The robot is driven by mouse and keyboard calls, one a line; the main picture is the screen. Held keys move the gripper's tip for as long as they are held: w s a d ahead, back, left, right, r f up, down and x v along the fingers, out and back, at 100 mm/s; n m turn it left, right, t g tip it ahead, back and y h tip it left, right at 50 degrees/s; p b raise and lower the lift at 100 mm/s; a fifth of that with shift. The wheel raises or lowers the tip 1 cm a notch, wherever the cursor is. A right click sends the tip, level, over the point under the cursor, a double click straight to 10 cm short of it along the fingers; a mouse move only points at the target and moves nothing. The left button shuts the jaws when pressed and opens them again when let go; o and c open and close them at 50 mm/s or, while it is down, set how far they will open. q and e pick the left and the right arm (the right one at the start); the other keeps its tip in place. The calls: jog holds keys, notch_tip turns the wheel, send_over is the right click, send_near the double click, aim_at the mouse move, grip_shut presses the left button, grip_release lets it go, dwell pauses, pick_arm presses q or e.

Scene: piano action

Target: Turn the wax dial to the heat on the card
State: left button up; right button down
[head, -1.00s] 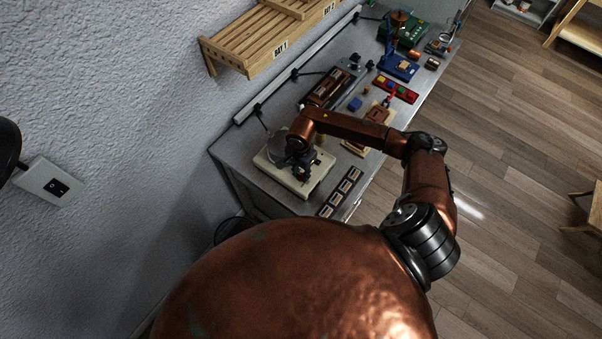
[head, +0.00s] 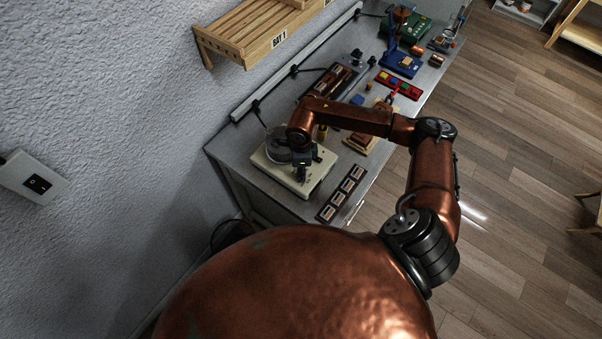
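A cream, box-shaped appliance (head: 269,167) with a grey round top (head: 277,148) stands at the near left end of the bench; it looks like the wax heater. My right arm comes in from the right, and its dark gripper (head: 300,172) points down at the appliance's front right part. The gripper covers that part, so I cannot make out the dial or its setting. The fingers are too small and dark to tell open from shut, or whether they touch. I cannot pick out a readable heat card. My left gripper is out of view.
A dark strip with several framed pieces (head: 341,193) lies right of the appliance. A wooden block (head: 361,143), a red tray (head: 398,85) and a blue tool (head: 401,62) are farther along the bench (head: 224,145). A slatted shelf labelled BAY 1 (head: 240,40) hangs on the wall.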

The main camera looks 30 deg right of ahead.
jog(key=m+b, duration=0.2)
jog(key=m, duration=0.4)
jog(key=shift+b, duration=0.35)
jog(key=m, duration=0.3)
jog(key=shift+b, duration=0.4)
jog(key=m, duration=0.3)
jog(key=shift+m+b, duration=0.4)
jog(key=m, duration=0.2)
jog(key=shift+m, duration=0.3)
jog(key=m, duration=0.3)
jog(key=shift+r+m, duration=0.1)
jog(key=shift+m, duration=0.3)
jog(key=m, duration=0.3)
jog(key=shift+w+m, duration=0.1)
jog(key=shift+m, duration=1.8)
